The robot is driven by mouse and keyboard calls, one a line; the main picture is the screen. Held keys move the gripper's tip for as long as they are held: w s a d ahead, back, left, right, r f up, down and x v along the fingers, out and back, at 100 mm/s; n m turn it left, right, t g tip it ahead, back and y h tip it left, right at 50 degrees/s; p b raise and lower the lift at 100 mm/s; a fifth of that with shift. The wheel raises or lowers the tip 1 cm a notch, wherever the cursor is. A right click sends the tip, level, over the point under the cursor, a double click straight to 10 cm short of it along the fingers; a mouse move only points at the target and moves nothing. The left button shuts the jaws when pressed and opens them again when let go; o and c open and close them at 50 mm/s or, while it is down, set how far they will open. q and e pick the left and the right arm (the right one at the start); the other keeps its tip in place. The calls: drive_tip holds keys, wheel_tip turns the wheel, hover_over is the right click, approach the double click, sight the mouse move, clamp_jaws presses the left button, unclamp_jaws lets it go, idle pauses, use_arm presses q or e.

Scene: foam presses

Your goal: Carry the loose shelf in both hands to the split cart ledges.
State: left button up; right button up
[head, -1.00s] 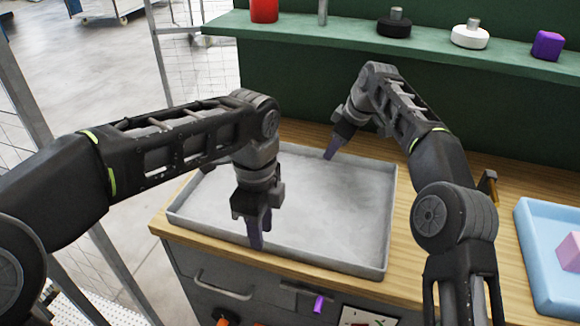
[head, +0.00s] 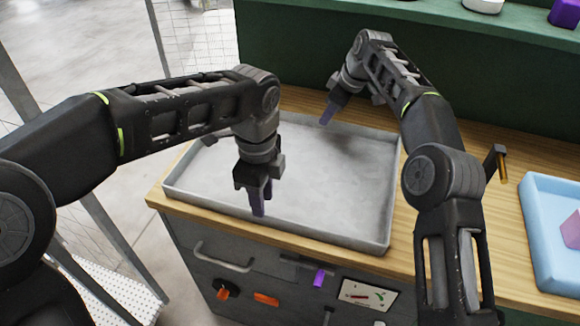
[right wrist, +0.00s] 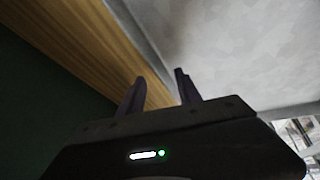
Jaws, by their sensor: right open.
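The loose shelf appears to be the shallow grey tray-like panel (head: 300,170) with a raised rim, lying flat on a wooden bench top. My left gripper (head: 261,208) points down over its near rim, left of the middle; whether its fingers touch the rim or how far apart they are is unclear. My right gripper (head: 326,116) points down at the far rim. In the right wrist view my right gripper (right wrist: 160,76) has its fingers apart, with the shelf's rim (right wrist: 150,45) lined up between them. I cannot make out the split cart ledges.
The wooden bench (head: 455,170) has drawers below. A blue tray (head: 540,215) with a pink block (head: 570,230) stands at right. A green wall shelf (head: 440,12) with several items runs behind. Wire mesh (head: 195,45) and metal posts stand at left, with open floor between.

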sight(324, 131)
use_arm(q)
drive_tip(key=shift+f, duration=2.2)
use_arm(e)
drive_tip(key=shift+x, duration=2.2)
use_arm(q)
drive_tip(key=c, duration=0.6)
use_arm(e)
drive_tip(key=c, duration=0.6)
use_arm(q)
clamp_jaws()
use_arm(e)
clamp_jaws()
